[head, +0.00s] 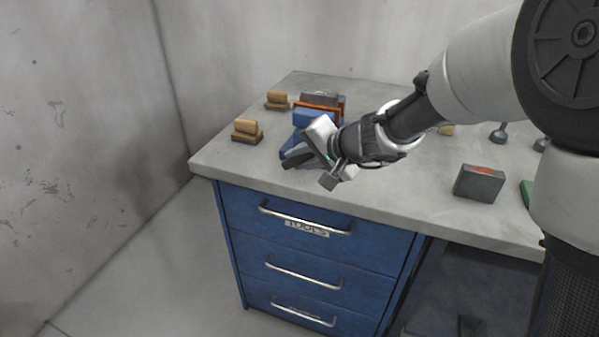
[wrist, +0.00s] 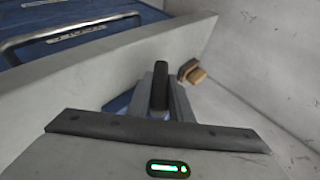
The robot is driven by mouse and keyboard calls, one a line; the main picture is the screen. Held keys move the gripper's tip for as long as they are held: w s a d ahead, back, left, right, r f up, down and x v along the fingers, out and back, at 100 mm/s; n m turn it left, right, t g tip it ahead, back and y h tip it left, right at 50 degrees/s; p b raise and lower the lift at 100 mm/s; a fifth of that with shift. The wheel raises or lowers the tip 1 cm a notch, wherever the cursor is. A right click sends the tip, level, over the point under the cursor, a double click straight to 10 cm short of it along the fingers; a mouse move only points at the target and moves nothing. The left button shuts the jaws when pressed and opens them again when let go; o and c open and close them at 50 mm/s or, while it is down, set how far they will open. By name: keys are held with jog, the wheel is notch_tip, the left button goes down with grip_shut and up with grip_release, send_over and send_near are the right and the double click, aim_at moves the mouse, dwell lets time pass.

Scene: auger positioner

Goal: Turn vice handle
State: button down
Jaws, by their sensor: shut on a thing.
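The blue vice (head: 313,117) stands on the worktop near its left end, partly hidden behind my gripper. It has an orange-brown part and a grey jaw at its back. My gripper (head: 297,158) is low in front of the vice, close above the front edge of the worktop. In the wrist view, my gripper's grey fingers (wrist: 160,98) are closed around a dark, rounded bar, the vice handle (wrist: 160,80), whose end stands up between them. A bit of blue, likely the vice, shows beside the fingers. The rest of the handle is hidden.
Two wooden brushes (head: 246,131) (head: 277,100) lie left of the vice; one shows in the wrist view (wrist: 193,73). A dark grey box (head: 478,183) stands to the right. Blue drawers (head: 310,250) with metal handles are below the worktop (head: 400,190). Walls stand behind and left.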

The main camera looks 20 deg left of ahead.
dwell(0.3)
jog(key=c, duration=1.6)
grip_release()
jog(key=shift+d+r, duration=0.1)
jog(key=shift+p+v, duration=1.8)
jog(key=shift+v, duration=6.8)
jog(key=shift+d, duration=0.15)
